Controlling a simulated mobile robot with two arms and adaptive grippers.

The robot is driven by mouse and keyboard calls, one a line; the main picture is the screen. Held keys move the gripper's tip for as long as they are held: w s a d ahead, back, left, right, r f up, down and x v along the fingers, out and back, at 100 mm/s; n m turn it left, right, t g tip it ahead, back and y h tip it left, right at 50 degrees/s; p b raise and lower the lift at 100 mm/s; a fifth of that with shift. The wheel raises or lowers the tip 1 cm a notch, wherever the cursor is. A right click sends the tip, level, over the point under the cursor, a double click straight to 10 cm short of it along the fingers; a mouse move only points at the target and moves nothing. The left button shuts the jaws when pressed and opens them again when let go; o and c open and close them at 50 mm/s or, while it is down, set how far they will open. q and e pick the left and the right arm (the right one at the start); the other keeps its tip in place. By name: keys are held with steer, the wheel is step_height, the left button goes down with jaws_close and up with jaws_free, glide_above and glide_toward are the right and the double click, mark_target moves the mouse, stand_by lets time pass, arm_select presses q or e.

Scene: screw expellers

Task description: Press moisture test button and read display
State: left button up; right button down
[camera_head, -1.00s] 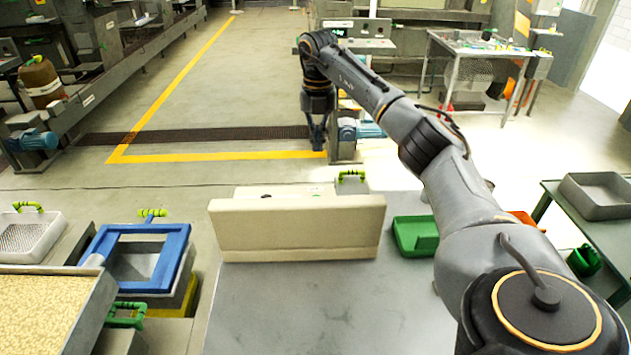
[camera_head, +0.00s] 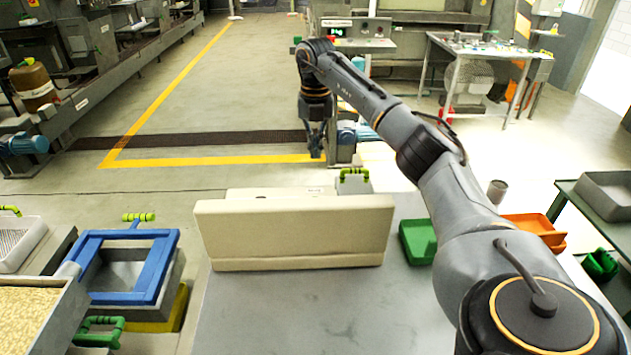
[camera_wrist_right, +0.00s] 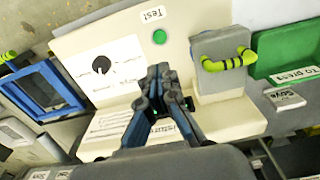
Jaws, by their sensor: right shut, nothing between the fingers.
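The beige moisture tester (camera_head: 292,235) stands on the grey table (camera_head: 300,310) with its blank back toward the head camera. In the right wrist view, its front panel (camera_wrist_right: 205,30) shows a green round button (camera_wrist_right: 159,37) below a "Test" label (camera_wrist_right: 153,14), and a dial (camera_wrist_right: 102,65) to the left. My right gripper (camera_head: 316,153) hangs beyond the tester. In the wrist view, its fingers (camera_wrist_right: 163,72) are shut and empty, pointing toward the panel below the button; contact cannot be told. They partly cover a label and a dark patch with green; no display reading is legible. My left gripper is not in view.
A grey block with a yellow-green handle (camera_wrist_right: 225,62) stands right of the panel. A green bin (camera_head: 417,241) and an orange bin (camera_head: 535,229) are right of the tester. A blue-framed hopper (camera_head: 125,262) is at left. The table's front is clear.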

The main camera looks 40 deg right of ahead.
step_height(320, 180, down, 14)
steer(key=shift+d+r+p, duration=0.1)
steer(key=shift+r+p, duration=0.1)
steer(key=shift+p, duration=0.75)
steer(key=shift+f, duration=0.2)
